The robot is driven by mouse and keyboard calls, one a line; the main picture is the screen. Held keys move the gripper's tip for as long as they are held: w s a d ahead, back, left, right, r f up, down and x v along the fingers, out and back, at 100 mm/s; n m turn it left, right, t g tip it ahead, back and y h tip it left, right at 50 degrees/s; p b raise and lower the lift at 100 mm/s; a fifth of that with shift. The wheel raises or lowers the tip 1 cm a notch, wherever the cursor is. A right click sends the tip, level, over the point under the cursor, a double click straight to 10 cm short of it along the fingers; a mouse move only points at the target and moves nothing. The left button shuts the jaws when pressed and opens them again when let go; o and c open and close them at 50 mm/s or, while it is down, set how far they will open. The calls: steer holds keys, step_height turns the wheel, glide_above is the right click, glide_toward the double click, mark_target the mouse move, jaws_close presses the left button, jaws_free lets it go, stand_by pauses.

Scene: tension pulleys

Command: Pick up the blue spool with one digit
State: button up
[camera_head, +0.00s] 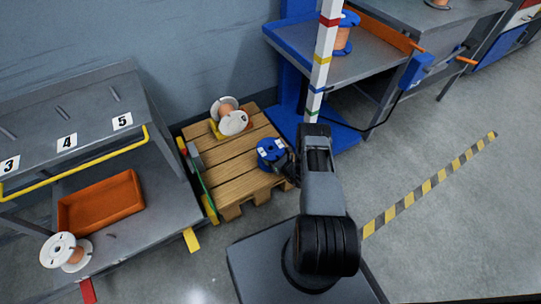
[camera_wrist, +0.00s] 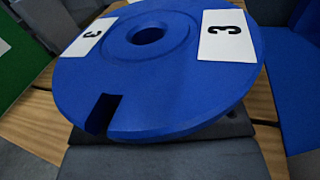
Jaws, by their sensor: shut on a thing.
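The blue spool (camera_head: 268,153) is over the right part of the wooden pallet in the head view. In the wrist view its blue top flange (camera_wrist: 150,80) fills much of the picture, with a round centre hole, a notch at the near rim and two white labels, each bearing the digit 3. My gripper (camera_head: 286,165) is at the spool's right side and shut on it. In the wrist view dark gripper parts (camera_wrist: 160,160) show below the near rim; the fingertips are hidden under the flange. I cannot tell whether the spool touches the pallet.
A white-flanged copper spool (camera_head: 234,122) lies on the pallet (camera_head: 246,186). Another white spool (camera_head: 65,251) stands on the left bench beside an orange tray (camera_head: 101,202). A blue-flanged copper spool (camera_head: 345,33) stands on the back table. A striped pole (camera_head: 323,55) rises behind my arm.

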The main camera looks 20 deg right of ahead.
steer(key=shift+r, duration=0.1)
steer(key=c, duration=0.7)
